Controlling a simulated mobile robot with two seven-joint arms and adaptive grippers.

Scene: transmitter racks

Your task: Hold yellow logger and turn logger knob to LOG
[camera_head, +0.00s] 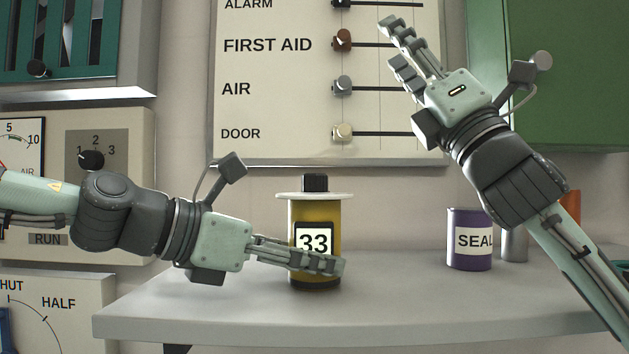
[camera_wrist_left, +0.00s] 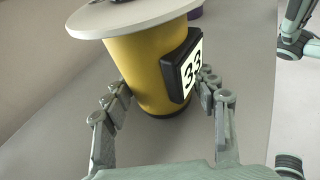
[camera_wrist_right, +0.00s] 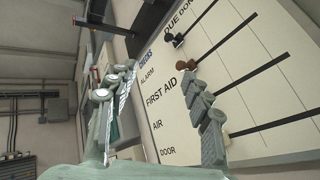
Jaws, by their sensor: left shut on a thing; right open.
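The yellow logger (camera_head: 301,218) is an upright cylinder on the grey shelf, with a black plate reading 33 and a wide pale disc on top. The black logger knob (camera_head: 315,183) sits on the disc; its pointer and any LOG mark cannot be made out. My left gripper (camera_head: 330,265) is shut on the logger's lower body from the left. The left wrist view shows its fingers on both sides of the yellow body (camera_wrist_left: 145,62). My right gripper (camera_head: 391,48) is open and empty, raised above and right of the logger, in front of the wall board.
The grey shelf (camera_head: 215,300) has free room around the logger. A purple SEAL can (camera_head: 466,255), a grey cylinder (camera_head: 515,245) and an orange object (camera_head: 570,205) stand at right. The slider board (camera_head: 265,65) and green cabinet (camera_head: 560,80) are behind. A dial panel (camera_head: 60,190) is at left.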

